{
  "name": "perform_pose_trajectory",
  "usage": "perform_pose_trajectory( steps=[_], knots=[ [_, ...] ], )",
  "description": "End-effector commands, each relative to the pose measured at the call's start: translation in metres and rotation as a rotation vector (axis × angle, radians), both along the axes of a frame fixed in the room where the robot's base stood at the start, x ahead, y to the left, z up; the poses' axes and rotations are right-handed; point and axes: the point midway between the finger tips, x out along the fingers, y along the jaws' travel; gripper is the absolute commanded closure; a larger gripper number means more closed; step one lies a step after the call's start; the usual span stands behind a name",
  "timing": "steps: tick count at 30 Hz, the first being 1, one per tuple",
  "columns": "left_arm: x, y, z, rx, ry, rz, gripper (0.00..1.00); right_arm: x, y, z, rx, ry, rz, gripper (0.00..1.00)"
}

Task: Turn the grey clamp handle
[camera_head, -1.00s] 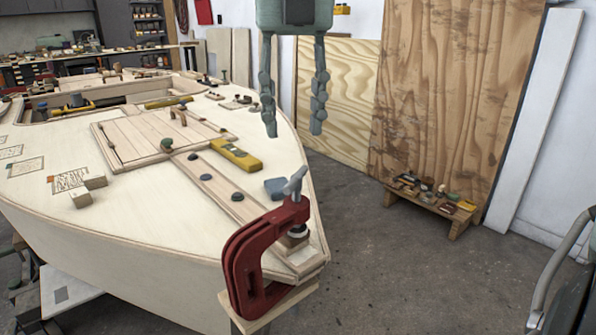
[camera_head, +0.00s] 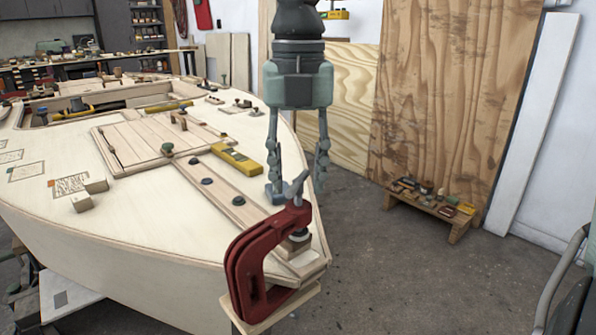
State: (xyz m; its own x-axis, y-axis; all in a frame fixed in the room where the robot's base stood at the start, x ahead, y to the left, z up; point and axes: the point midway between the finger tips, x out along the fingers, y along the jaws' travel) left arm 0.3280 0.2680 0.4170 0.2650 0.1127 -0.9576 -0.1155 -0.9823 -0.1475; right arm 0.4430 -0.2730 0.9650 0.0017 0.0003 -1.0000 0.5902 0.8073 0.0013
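A red C-clamp (camera_head: 240,268) grips the near corner of the pale plywood hull (camera_head: 120,225). Its grey handle (camera_head: 297,186) sits on top of the screw and is tilted, its upper end to the right. My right gripper (camera_head: 298,192) points straight down from above, with its fingers spread. In the picture one finger is left of the handle and the other right of it. The fingers look open and empty; contact with the handle does not show, and the depth between them is hard to judge. My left gripper is not in view.
A yellow level (camera_head: 236,160) and wooden blocks (camera_head: 82,204) lie on the deck. A low wooden stool (camera_head: 425,203) with small items stands on the floor to the right, before leaning plywood (camera_head: 455,100). The floor between is clear.

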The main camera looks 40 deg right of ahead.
Motion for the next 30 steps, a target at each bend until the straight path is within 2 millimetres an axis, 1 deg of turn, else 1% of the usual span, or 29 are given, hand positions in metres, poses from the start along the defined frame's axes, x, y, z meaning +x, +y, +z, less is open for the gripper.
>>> perform_pose_trajectory(
  steps=[2,11,12,23,30],
  knots=[
    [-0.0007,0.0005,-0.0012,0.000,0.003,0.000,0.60,0.0000,0.0000,0.0000,0.000,0.000,0.000,0.62],
    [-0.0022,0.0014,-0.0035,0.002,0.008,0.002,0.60,-0.0001,-0.0001,0.0002,0.000,0.000,0.000,0.99],
    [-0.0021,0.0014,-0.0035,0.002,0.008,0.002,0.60,0.0000,0.0000,0.0003,0.000,0.000,0.000,1.00],
    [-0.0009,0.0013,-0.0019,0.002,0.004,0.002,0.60,0.0000,0.0000,0.0000,-0.001,0.001,0.027,1.00],
    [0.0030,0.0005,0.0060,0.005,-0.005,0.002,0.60,-0.0001,0.0001,-0.0010,-0.006,0.006,0.148,1.00]
  ],
)
